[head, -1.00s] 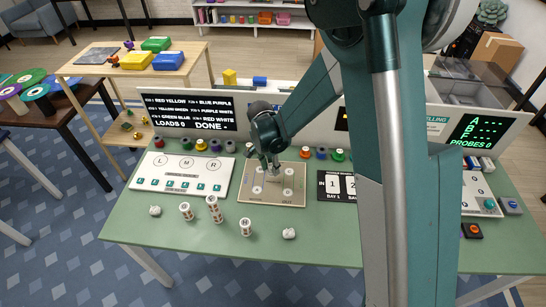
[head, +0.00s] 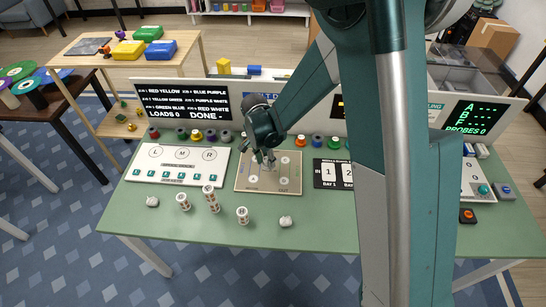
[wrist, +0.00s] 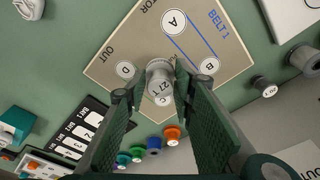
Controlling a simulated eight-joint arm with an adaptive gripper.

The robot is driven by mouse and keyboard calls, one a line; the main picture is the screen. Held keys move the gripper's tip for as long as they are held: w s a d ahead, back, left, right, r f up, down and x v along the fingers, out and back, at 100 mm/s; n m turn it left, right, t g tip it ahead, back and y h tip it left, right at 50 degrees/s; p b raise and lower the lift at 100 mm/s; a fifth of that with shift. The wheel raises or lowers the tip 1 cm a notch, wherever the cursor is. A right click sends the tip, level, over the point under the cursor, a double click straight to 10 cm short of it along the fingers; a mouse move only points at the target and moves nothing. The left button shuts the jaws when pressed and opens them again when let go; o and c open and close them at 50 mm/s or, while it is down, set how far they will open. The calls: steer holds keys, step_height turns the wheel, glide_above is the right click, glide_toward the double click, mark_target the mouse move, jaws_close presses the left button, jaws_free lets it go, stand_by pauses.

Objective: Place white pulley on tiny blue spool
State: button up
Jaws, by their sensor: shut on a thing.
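My gripper (wrist: 160,88) is shut on a pale grey-white cylindrical piece (wrist: 159,68), which I take to be the white pulley. Its end, marked "27 T", shows between the fingertips in the wrist view. In the head view my gripper (head: 265,160) is low over the tan board (head: 241,185); the held piece is mostly hidden there. I cannot tell whether it touches the board. A small blue spool (wrist: 154,146) stands in the row behind the board, between an orange spool (wrist: 172,134) and a green one (wrist: 136,152). It also shows in the head view (head: 317,140).
The board has white discs A (wrist: 173,22), B (wrist: 209,66) and D (wrist: 125,70). White cylinders (head: 211,198) and pale lumps (head: 286,222) stand at the front. A white panel (head: 140,178) lies left, a black bay card (head: 327,185) right. More spools line the back left.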

steer(key=w+d+r+p, duration=0.1)
steer(key=w+d+r, duration=0.8)
steer(key=w+r, duration=0.25)
step_height(320, 180, up, 15)
steer(key=p, duration=0.1)
glide_above(319, 137)
steer(key=shift+s+a+f, duration=0.1)
steer(key=shift+s+a, duration=0.05)
steer(key=shift+a, duration=0.05)
steer(key=shift+f, duration=0.15)
step_height(319, 137, down, 24)
steer(key=shift+r+b, duration=0.2)
steer(key=shift+b, duration=0.6)
steer(key=shift+f, duration=0.1)
steer(key=shift+f, duration=2)
steer(key=shift+f+b, duration=0.2)
steer(key=shift+b, duration=0.15)
